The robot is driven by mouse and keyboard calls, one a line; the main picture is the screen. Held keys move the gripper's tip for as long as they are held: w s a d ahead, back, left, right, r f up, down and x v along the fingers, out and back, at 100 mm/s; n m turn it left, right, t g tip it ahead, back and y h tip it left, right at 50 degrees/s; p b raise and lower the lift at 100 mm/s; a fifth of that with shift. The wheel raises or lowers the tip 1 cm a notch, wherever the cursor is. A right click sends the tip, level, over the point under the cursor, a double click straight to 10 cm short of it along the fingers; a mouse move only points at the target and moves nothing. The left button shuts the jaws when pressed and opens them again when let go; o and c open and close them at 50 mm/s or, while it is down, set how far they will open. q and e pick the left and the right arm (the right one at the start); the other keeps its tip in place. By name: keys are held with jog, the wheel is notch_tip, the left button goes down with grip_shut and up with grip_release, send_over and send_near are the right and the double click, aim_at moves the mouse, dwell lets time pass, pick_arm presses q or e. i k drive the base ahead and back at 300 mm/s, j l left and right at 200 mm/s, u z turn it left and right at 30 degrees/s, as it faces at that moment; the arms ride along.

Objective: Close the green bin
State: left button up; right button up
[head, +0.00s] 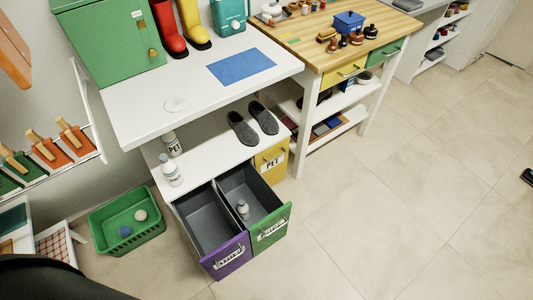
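The green bin (270,230) is a pull-out bin under the white counter, with a green front, a white label and a handle. It is pulled well out, so its grey inside shows. A small grey-white bottle (243,209) stands in it. My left gripper is not in view; a large dark shape at the bottom left may be part of my arm. I see no clear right gripper; only a small dark thing (528,176) shows at the right edge, too cut off to identify. Nothing visible touches the green bin.
A purple bin (228,258) is pulled out beside the green one on its left. A yellow bin (271,164) marked PET is closed to its right. A green basket (126,223) with two balls stands on the floor at left. The tiled floor (400,210) in front and right is clear.

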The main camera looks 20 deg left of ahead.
aim_at(268, 223)
jog(key=k+l, duration=0.25)
jog(key=k, duration=0.15)
jog(key=k+l, duration=0.2)
jog(key=k, duration=0.25)
jog(key=k+l, duration=0.25)
jog(key=k, duration=0.15)
